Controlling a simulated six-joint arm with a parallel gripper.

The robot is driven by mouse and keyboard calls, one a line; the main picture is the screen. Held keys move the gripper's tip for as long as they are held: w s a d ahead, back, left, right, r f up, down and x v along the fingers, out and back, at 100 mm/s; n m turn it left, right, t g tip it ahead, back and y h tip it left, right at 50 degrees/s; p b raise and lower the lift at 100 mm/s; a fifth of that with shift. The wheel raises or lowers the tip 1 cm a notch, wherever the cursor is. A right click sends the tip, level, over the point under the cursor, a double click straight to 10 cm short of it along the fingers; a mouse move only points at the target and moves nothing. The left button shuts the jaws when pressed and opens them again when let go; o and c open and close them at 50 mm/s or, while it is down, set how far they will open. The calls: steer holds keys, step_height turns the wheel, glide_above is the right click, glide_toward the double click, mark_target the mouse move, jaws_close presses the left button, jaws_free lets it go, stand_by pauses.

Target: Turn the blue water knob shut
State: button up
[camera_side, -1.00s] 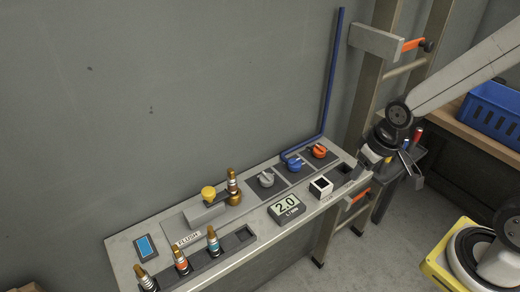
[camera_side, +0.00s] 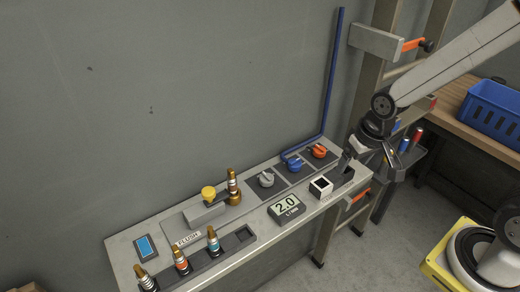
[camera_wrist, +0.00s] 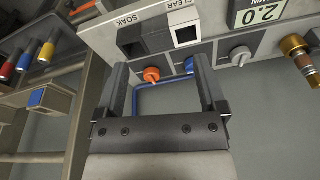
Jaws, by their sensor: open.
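The blue water knob (camera_side: 294,165) sits on a dark square plate on the grey bench panel, between a grey knob (camera_side: 266,180) and an orange knob (camera_side: 319,151). In the wrist view the blue knob (camera_wrist: 190,65) shows beside my right finger, partly hidden by it. My gripper (camera_side: 345,158) is open and empty at the right end of the panel, to the right of the blue knob and apart from it. In the wrist view its two fingers (camera_wrist: 160,75) stand wide apart, with the orange knob (camera_wrist: 151,75) seen between them.
A blue pipe (camera_side: 328,90) rises behind the knobs. A display reading 2.0 (camera_side: 287,207) and a white-framed box (camera_side: 320,187) stand in front. Several brass nozzles (camera_side: 181,260) and a yellow knob (camera_side: 208,193) are at the left. A metal frame (camera_side: 365,100) stands behind my arm.

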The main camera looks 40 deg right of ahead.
mark_target(295, 161)
steer(key=w+a+m, duration=0.1)
steer(key=w+m, duration=0.3)
steer(key=w+a+f+m+g, duration=0.1)
steer(key=w+m, duration=0.3)
steer(key=w, duration=0.1)
steer(key=w+a+m+g, duration=0.1)
steer(key=w+m, duration=0.3)
steer(key=w, duration=0.1)
steer(key=shift+a+f, duration=0.15)
steer(key=shift+f, duration=0.05)
steer(key=shift+w+a+f+m, duration=0.2)
steer(key=shift+w+m, duration=0.35)
steer(key=shift+m, duration=0.35)
steer(key=shift+f, duration=3.85)
jaws_close()
